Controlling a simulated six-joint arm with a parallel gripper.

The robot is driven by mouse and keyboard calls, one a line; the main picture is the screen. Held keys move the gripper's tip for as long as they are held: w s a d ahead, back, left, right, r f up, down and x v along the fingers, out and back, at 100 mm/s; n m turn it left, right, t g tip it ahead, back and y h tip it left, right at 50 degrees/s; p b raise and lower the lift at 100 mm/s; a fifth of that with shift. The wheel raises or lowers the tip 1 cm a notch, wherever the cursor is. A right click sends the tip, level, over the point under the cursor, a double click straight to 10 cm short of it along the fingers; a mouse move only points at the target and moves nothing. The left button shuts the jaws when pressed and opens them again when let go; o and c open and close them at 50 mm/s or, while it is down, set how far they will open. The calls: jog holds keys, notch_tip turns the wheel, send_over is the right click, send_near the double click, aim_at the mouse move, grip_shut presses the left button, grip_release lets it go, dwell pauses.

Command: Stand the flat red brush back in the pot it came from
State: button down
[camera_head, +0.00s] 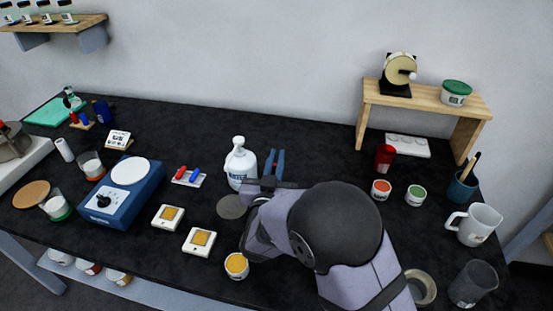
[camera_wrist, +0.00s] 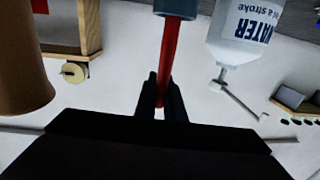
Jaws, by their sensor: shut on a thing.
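In the wrist view, my gripper (camera_wrist: 160,90) is shut on the red brush (camera_wrist: 170,50), whose long red shaft runs from between the fingers to the picture's top. There it meets a blue-grey cylinder (camera_wrist: 175,8) cut off by the frame; I cannot tell whether this is a pot or part of the brush. In the head view, my gripper (camera_head: 273,165) is beside the white water bottle (camera_head: 240,160), and my arm hides the brush. A dark blue pot (camera_head: 460,190) with wooden-handled tools stands at the right.
A large brown rounded thing (camera_wrist: 20,60) is close at the wrist view's left. In the head view, a yellow jar (camera_head: 236,265) is left of my arm. A red cup (camera_head: 384,157), small jars and a white jug (camera_head: 475,225) stand to the right. A wooden shelf (camera_head: 425,98) stands behind.

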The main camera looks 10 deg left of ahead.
jog(key=shift+f, duration=0.15)
jog(key=c, duration=1.8)
grip_release()
jog(key=shift+c, duration=0.2)
jog(key=shift+r, duration=0.2)
jog(key=s+d+b, duration=0.1)
jog(key=s+b, duration=0.1)
jog(key=s, duration=1)
jog(key=shift+w, duration=0.1)
